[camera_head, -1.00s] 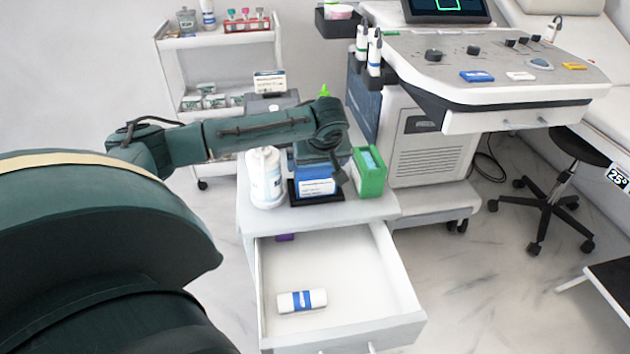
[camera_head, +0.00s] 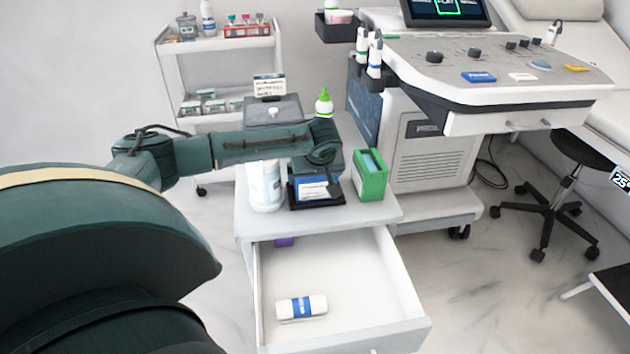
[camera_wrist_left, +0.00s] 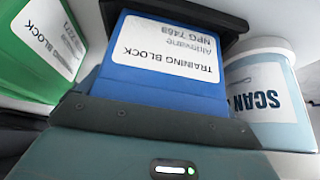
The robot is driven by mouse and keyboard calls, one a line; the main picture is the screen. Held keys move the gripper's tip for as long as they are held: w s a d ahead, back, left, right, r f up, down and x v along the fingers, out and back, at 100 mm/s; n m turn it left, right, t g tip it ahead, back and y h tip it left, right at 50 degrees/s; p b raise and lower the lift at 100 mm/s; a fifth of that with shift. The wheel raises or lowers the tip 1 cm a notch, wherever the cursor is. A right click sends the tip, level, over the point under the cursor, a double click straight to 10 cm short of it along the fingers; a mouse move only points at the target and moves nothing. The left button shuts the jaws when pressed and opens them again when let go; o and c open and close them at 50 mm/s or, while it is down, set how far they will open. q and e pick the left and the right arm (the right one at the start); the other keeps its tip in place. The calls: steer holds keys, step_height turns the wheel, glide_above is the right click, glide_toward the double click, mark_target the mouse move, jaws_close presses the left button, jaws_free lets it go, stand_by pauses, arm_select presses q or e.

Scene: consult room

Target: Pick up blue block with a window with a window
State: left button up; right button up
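The blue block (camera_head: 309,187) has a white label and stands in a black holder (camera_head: 318,204) on top of the white cabinet (camera_head: 370,216). In the left wrist view the blue block (camera_wrist_left: 160,80) fills the middle, its label reading "TRAINING BLOCK". My left gripper (camera_head: 322,180) is down at the block from above. The wrist view shows the gripper's housing close against the block. Its fingertips are hidden, so I cannot tell whether it grips the block. My right gripper is out of view.
The open drawer (camera_head: 350,275) below holds a white roll with a blue band (camera_head: 301,307) and a purple item (camera_head: 284,241). An ultrasound console (camera_head: 500,65) stands at right.

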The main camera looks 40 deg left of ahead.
arm_select(q)
steer(key=shift+r, duration=0.1)
steer(key=c, duration=0.8)
